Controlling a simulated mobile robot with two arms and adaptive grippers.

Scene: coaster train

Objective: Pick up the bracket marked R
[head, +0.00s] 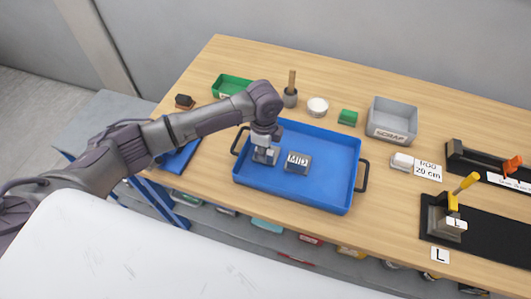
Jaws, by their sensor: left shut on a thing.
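My left gripper (265,143) reaches down into the blue tray (330,190) from the left and is shut on a grey bracket (262,157) near the tray's left side. The gripper covers the top of this bracket, so I cannot read its marking. Another grey bracket, marked MID (298,163), sits in the tray just to the right, apart from the gripper. I cannot tell whether the held bracket touches the tray floor. No R marking is readable anywhere. My right gripper is out of view.
A green bin (232,86), a grey SCRAP bin (392,120) and a pot with a wooden handle (290,97) stand behind the tray. A fixture with a yellow handle (447,222) is at right, near an L label (440,255). The tray's right half is clear.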

